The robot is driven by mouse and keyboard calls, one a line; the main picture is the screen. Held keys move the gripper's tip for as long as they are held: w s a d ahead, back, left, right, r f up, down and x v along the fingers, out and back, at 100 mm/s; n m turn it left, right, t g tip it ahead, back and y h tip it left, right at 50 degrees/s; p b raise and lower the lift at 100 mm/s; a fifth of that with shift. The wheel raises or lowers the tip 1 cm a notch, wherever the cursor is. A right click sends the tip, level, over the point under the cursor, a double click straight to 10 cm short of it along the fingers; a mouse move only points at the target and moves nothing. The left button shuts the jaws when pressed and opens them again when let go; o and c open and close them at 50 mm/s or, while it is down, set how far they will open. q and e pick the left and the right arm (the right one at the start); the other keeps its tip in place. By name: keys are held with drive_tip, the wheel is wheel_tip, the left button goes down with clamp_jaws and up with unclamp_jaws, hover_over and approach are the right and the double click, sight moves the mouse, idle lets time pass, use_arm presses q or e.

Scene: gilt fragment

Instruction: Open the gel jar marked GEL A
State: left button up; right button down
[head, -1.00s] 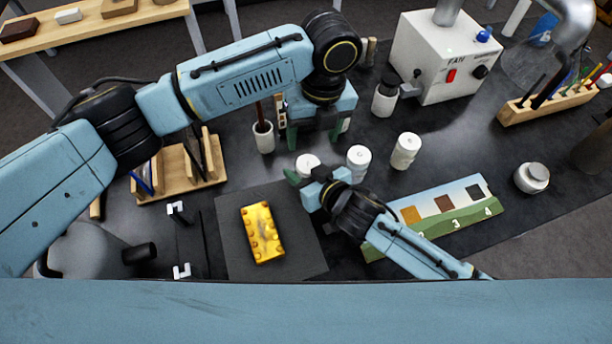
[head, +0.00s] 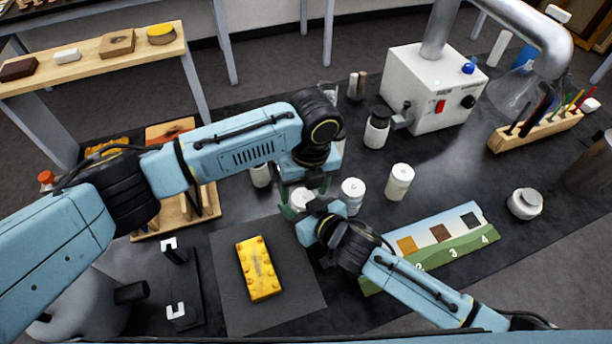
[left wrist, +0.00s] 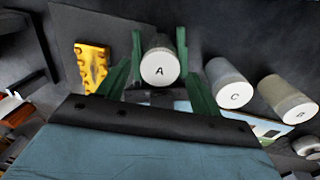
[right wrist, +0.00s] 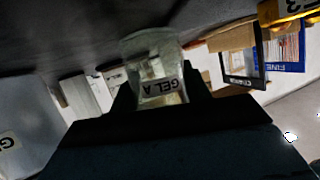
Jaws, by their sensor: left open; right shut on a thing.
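The jar GEL A (head: 301,197) stands upright on the dark table, its white lid marked A in the left wrist view (left wrist: 160,68). My right gripper (head: 308,218) is shut on its side; the right wrist view shows the clear jar body and its GEL A label (right wrist: 160,88) between the fingers. My left gripper (left wrist: 160,82) is open above the jar, its green fingers on either side of the lid with gaps. The lid is on the jar. In the head view the left gripper partly hides the jar.
White-lidded jars C (left wrist: 235,95) and B (left wrist: 298,115) stand just right of jar A. A gilt fragment (head: 258,268) lies on a dark mat (head: 225,310). A fan box (head: 430,85) stands behind.

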use_arm(q)
drive_tip(key=shift+f, duration=0.7)
drive_tip(key=c, duration=1)
drive_tip(key=n, duration=0.6)
drive_tip(key=shift+a+n, duration=0.1)
drive_tip(key=shift+n, duration=0.3)
drive_tip(key=o, duration=1.1)
drive_tip(key=shift+c, duration=0.2)
